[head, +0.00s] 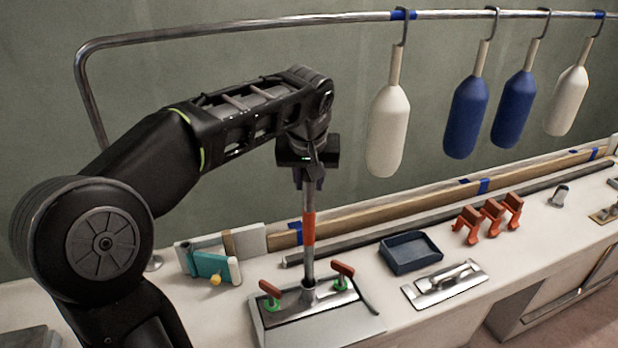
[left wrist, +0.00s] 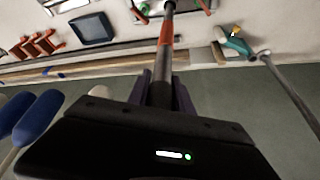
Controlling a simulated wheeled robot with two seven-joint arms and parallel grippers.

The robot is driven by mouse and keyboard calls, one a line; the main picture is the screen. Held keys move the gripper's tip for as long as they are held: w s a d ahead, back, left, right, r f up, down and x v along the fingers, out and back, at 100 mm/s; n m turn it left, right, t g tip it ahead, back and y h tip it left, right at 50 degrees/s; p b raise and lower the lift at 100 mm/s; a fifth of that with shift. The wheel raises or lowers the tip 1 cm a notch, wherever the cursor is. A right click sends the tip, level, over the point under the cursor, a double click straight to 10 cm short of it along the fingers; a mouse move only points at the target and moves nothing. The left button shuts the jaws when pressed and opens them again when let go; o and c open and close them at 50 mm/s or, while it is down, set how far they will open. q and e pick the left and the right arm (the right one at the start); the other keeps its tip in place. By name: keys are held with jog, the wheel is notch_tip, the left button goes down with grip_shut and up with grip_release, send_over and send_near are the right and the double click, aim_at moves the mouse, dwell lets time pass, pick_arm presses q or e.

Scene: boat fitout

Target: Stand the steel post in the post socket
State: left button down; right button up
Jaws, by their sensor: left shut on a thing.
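The steel post (head: 308,263) stands upright, with an orange-red band around its middle. My left gripper (head: 309,183) is shut on its upper end. In the left wrist view the post (left wrist: 167,42) runs away from my left gripper (left wrist: 163,90) toward the bench. The post's lower end meets the post socket (head: 309,294), on a steel base plate (head: 345,318) between two red-handled clamps with green feet. The post hides part of the socket, so I cannot tell how deep the end sits. My right gripper is in neither view.
A blue tray (head: 411,253), a steel plate with a fitting (head: 445,284) and several orange brackets (head: 489,217) lie to the right. A teal tool (head: 213,267) is at left. White and blue fenders (head: 389,130) hang from a rail (head: 250,27) behind.

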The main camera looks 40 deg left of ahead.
aim_at(308, 192)
pick_arm(q)
jog(key=shift+f+b, duration=2.6)
jog(key=shift+f, duration=0.65)
jog(key=c, duration=1.1)
grip_release()
jog(key=shift+o, duration=0.2)
jog(key=v, duration=0.8)
jog(key=shift+a, duration=0.1)
jog(key=shift+f, duration=0.1)
